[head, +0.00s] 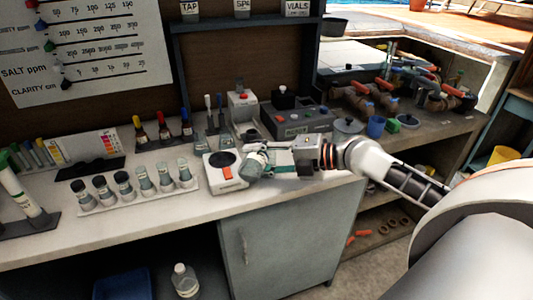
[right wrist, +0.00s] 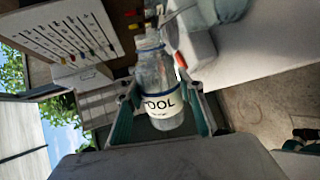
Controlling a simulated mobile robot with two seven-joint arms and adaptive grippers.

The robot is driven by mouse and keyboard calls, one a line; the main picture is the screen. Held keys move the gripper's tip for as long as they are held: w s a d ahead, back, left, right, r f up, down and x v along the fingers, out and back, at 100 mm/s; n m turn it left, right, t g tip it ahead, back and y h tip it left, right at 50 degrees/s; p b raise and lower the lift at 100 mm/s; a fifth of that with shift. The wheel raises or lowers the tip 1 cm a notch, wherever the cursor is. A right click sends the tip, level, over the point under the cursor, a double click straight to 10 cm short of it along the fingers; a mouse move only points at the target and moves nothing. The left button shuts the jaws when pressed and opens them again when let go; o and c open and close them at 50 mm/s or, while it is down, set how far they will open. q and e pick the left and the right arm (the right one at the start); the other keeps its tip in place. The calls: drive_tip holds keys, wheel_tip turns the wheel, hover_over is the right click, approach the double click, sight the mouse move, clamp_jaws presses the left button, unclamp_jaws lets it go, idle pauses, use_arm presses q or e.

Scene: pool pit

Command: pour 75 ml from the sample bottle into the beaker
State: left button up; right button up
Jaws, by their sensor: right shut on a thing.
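My right gripper (head: 276,161) reaches in from the right above the front of the white counter. It is shut on the sample bottle (head: 257,166), beside the white device with a round black top (head: 224,171). In the right wrist view the gripper (right wrist: 165,118) has a finger on each side of the clear bottle (right wrist: 158,82), whose white label reads partly "OOL". The bottle looks tilted in the head view; I see no stream from it. Small glass vessels (head: 199,141) stand behind the device; I cannot tell surely which is the beaker. My left gripper is not in view.
A rack of capped sample vials (head: 123,186) stands left of the device, with dropper bottles (head: 163,131) behind it. A dark instrument box (head: 297,118) is behind my gripper. The counter's front left strip is clear.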

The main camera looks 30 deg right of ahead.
drive_tip(key=shift+d+r+m+b, duration=0.1)
drive_tip(key=shift+r+m+b, duration=0.4)
drive_tip(key=shift+m, duration=0.2)
idle(1.6)
drive_tip(key=shift+s+a+f+n+p, duration=0.1)
drive_tip(key=shift+a+f+n+p, duration=0.15)
drive_tip(key=shift+n+p, duration=0.35)
drive_tip(key=shift+f+n, duration=0.3)
drive_tip(key=shift+n, duration=0.1)
drive_tip(key=shift+d+f+n+t, duration=0.1)
drive_tip(key=shift+f+n+t, duration=0.2)
drive_tip(key=shift+f+t, duration=0.1)
